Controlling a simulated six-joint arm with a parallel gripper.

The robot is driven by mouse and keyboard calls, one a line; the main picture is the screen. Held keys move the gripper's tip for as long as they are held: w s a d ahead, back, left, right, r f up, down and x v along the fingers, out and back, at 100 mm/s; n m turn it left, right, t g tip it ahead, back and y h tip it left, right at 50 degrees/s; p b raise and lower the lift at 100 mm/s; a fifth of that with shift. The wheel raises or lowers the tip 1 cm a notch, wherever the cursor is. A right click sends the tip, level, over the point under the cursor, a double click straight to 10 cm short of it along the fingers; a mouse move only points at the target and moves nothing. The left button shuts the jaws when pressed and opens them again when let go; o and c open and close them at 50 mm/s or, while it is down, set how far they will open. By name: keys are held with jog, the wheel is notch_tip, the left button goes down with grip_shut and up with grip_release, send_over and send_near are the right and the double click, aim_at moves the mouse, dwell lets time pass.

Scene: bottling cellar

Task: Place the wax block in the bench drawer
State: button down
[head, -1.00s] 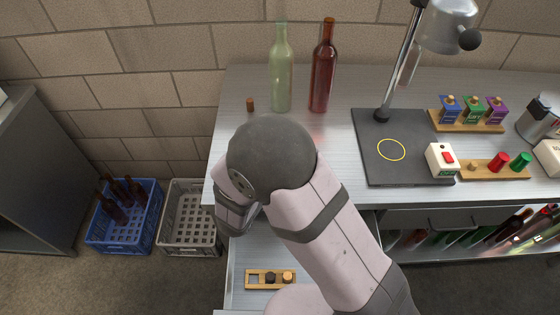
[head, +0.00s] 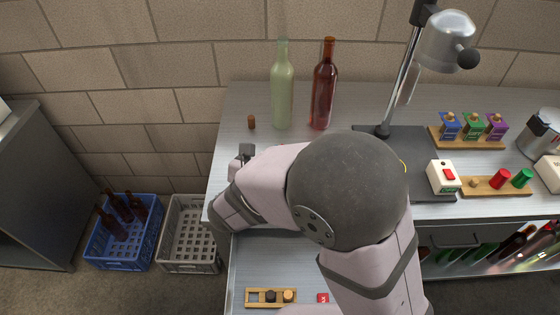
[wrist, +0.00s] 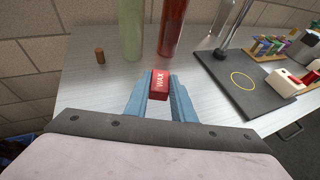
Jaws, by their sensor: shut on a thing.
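The wax block (wrist: 160,84) is red with white lettering. In the wrist view it sits between the two blue fingers of my gripper (wrist: 158,92), which is shut on it. In the head view my gripper (head: 245,153) is over the left part of the bench top, and my arm hides the block there. The bench drawer (head: 240,275) is open below the bench's front edge. A wooden holder (head: 271,298) with small round pieces lies in it, and a small red item (head: 322,298) lies to its right. My arm hides part of the drawer.
A pale green bottle (head: 282,95), a red-brown bottle (head: 323,95) and a cork (head: 252,122) stand behind my gripper. To the right are a dark mat (head: 432,140), a lamp (head: 445,40) and a white switch box (head: 442,178). Crates (head: 122,240) stand on the floor at left.

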jog(key=shift+r+p, duration=1.95)
jog(key=shift+r, duration=0.1)
jog(key=shift+r, duration=0.2)
jog(key=f+m+g+h+p, duration=0.2)
jog(key=m+h, duration=0.1)
jog(key=f+m+g+h+p, duration=0.1)
jog(key=f+p, duration=0.1)
jog(key=shift+w+a+m+h, duration=0.2)
jog(key=shift+a+m+h, duration=0.1)
jog(key=shift+a, duration=0.05)
jog(key=shift+f+p, duration=1.25)
jog(key=shift+f, duration=3.8)
jog(key=shift+f, duration=0.1)
